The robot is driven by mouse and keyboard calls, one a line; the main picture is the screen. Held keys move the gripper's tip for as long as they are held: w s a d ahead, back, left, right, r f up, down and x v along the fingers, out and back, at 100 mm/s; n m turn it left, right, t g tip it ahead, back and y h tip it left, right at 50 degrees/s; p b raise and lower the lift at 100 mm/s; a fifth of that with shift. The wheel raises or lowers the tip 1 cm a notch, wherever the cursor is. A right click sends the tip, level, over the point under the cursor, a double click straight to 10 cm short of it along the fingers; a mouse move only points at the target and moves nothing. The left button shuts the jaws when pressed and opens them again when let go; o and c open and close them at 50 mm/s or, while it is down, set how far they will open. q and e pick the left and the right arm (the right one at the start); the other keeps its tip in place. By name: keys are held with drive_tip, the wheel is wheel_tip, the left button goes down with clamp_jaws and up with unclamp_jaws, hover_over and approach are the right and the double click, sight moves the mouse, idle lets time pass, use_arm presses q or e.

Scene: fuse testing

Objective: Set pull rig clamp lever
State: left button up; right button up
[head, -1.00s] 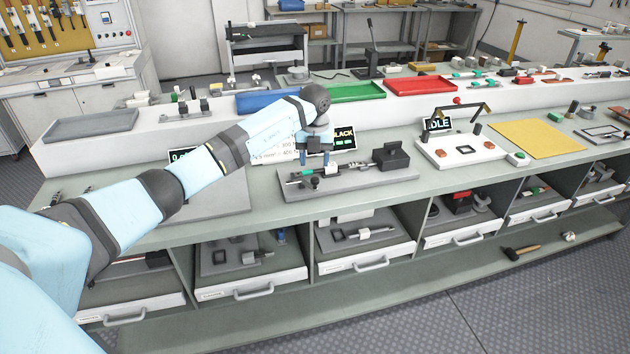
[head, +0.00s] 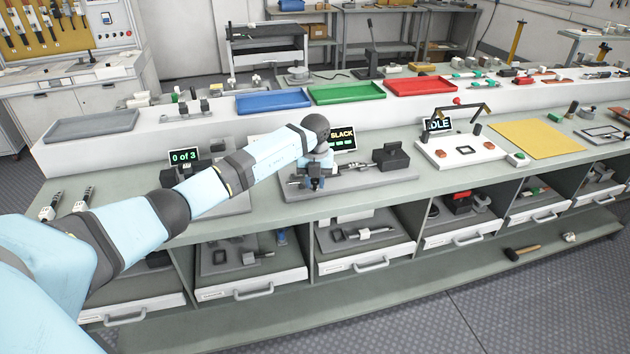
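The pull rig (head: 345,191) is a grey base plate on the bench, with a dark block (head: 391,156) at its right end and a rod running left from it. A small screen (head: 343,139) behind it reads "SLACK". My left gripper (head: 315,183) is down at the rig's left part, where the clamp and its small dark knob-like lever are. It hides most of the clamp. Whether the fingers touch or grip the lever cannot be told. My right gripper is out of view.
A "0 of 3" screen (head: 184,156) stands behind my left forearm. A white test box (head: 461,152) with an "IDLE" screen is to the right. Blue (head: 272,99), green (head: 346,93) and red (head: 420,86) trays line the raised shelf. The yellow mat (head: 535,139) is clear.

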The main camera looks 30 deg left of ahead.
use_arm(q)
drive_tip(key=shift+s, duration=0.1)
drive_tip(key=m, duration=0.1)
drive_tip(key=s+m, duration=0.1)
drive_tip(key=m, duration=0.1)
drive_tip(key=shift+s+a+m, duration=0.25)
drive_tip(key=shift+a+m, duration=0.1)
drive_tip(key=shift+m, duration=0.05)
drive_tip(key=m, duration=0.1)
drive_tip(key=s+a+m, duration=0.1)
drive_tip(key=m, duration=0.1)
drive_tip(key=m+b, duration=0.1)
drive_tip(key=shift+s+a, duration=0.15)
drive_tip(key=shift+s, duration=0.15)
drive_tip(key=m, duration=0.2)
drive_tip(key=a+m+b, duration=0.1)
drive_tip(key=s+a+m, duration=0.1)
drive_tip(key=m, duration=0.1)
drive_tip(key=shift+a+m, duration=0.15)
drive_tip(key=shift+m, duration=0.15)
drive_tip(key=shift+s+a+m+b, duration=0.1)
drive_tip(key=shift+a+m+b, duration=0.5)
drive_tip(key=shift+m, duration=0.7)
drive_tip(key=o, duration=0.9)
